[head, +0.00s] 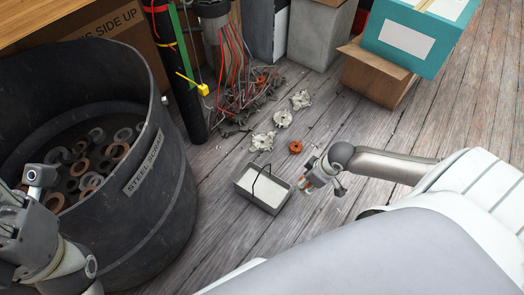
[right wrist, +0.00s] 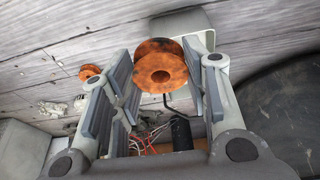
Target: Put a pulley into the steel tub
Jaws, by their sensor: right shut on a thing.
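The steel tub (head: 165,190) is a large dark round bin marked "STEEL SCRAP", at the left of the head view, with rusty and grey rings inside. Its dark side also shows at the right of the right wrist view (right wrist: 285,105). My right gripper (head: 311,184) is over the floor, right of the tub and apart from it. It is shut on a rusty orange pulley (right wrist: 160,70), held between its finger pads. Another rusty pulley (head: 295,147) lies on the floor beyond it. My left gripper (head: 22,215) is at the left edge before the tub; its fingers are unclear.
A grey tray with a thin black handle (head: 262,190) stands on the floor between tub and right gripper. Pale metal castings (head: 283,118) and tangled red wires (head: 240,80) lie beyond. Cardboard (head: 376,75) and teal boxes (head: 410,40) stand at the back right.

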